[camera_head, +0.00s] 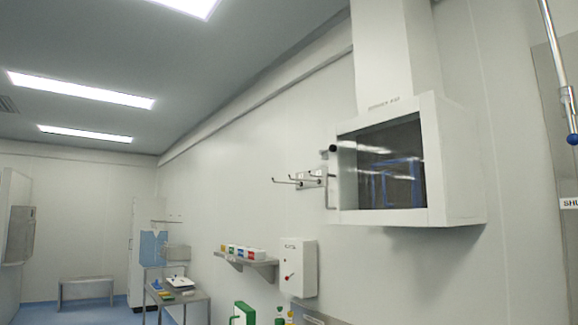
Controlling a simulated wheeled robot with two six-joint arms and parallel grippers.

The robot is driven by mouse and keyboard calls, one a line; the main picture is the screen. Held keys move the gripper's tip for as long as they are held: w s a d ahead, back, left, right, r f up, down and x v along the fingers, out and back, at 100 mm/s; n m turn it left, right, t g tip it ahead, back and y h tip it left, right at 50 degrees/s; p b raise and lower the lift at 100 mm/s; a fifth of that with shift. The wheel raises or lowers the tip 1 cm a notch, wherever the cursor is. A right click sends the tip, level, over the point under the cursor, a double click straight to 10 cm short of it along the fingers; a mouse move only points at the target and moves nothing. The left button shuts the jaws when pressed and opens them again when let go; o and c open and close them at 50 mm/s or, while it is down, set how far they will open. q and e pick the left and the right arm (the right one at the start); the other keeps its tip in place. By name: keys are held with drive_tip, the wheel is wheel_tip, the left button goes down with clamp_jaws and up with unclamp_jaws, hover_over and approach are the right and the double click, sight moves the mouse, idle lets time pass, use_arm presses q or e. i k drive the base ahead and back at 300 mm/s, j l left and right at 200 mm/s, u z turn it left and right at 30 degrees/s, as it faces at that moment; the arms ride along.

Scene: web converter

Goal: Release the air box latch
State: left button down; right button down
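A white box with a dark glass front (405,165), which looks like the air box, is mounted high on the wall at the right. A white duct rises from its top. A black round knob (333,149) sits at the upper left edge of the window, and a thin dark bar (328,190) runs down beside it. I cannot tell for sure which of these is the latch. The window front appears closed. Neither of my grippers is in view.
Wall hooks (300,181) stick out left of the box. Below are a white wall cabinet (298,268) with a red knob, a shelf (245,260) of small coloured boxes and a metal table (178,297). A pole with a blue end (572,139) hangs at the right.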

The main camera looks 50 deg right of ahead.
sight(332, 147)
drive_tip(key=i+z, duration=0.2)
drive_tip(key=i, duration=0.25)
drive_tip(key=i+j+z, duration=0.15)
drive_tip(key=i, duration=0.25)
drive_tip(key=i+j+z, duration=0.2)
drive_tip(key=i, duration=0.25)
drive_tip(key=i+j+z, duration=0.15)
drive_tip(key=i, duration=0.25)
drive_tip(key=i+j+z, duration=0.65)
drive_tip(key=i+j, duration=0.1)
